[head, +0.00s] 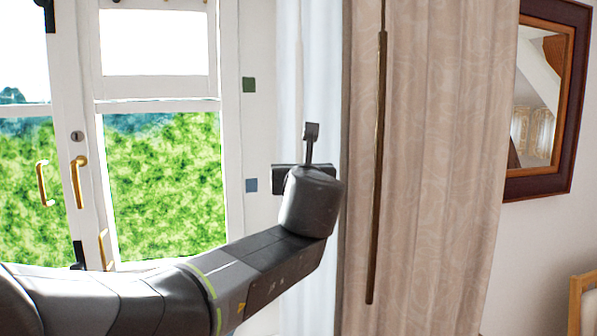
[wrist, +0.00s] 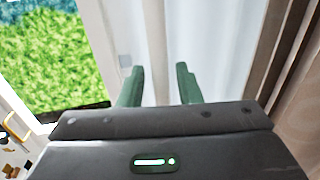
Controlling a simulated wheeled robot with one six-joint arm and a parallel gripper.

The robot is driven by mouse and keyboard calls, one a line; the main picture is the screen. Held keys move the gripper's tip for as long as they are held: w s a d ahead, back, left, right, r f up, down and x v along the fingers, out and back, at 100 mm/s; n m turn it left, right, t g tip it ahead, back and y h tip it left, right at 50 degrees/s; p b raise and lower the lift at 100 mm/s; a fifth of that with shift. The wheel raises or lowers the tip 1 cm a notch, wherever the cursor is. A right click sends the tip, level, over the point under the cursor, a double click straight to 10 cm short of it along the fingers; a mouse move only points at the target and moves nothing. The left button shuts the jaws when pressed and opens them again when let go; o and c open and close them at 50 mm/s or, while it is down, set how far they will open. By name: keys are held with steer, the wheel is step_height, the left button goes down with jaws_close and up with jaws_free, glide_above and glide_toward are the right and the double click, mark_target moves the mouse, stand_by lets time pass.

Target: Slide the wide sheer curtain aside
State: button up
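The sheer curtain (head: 318,60) is a narrow white strip hanging between the window door and a beige patterned curtain in the head view.
The beige curtain (head: 450,120) hangs right of the sheer, with a dark rod (head: 377,180) in front of it. A glazed white door (head: 230,130) with brass handles (head: 77,182) is on the left. A framed mirror (head: 580,100) and a chair (head: 578,300) are at right.

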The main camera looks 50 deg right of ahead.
steer(key=shift+f, duration=0.1)
steer(key=b+v, duration=0.2)
steer(key=v, duration=1.2)
steer(key=shift+b, duration=0.4)
steer(key=shift+w+d, duration=0.1)
steer(key=shift+d, duration=0.05)
steer(key=p+x, duration=0.2)
steer(key=x, duration=1.1)
steer(key=shift+w+p, duration=0.35)
steer(key=shift+f, duration=0.1)
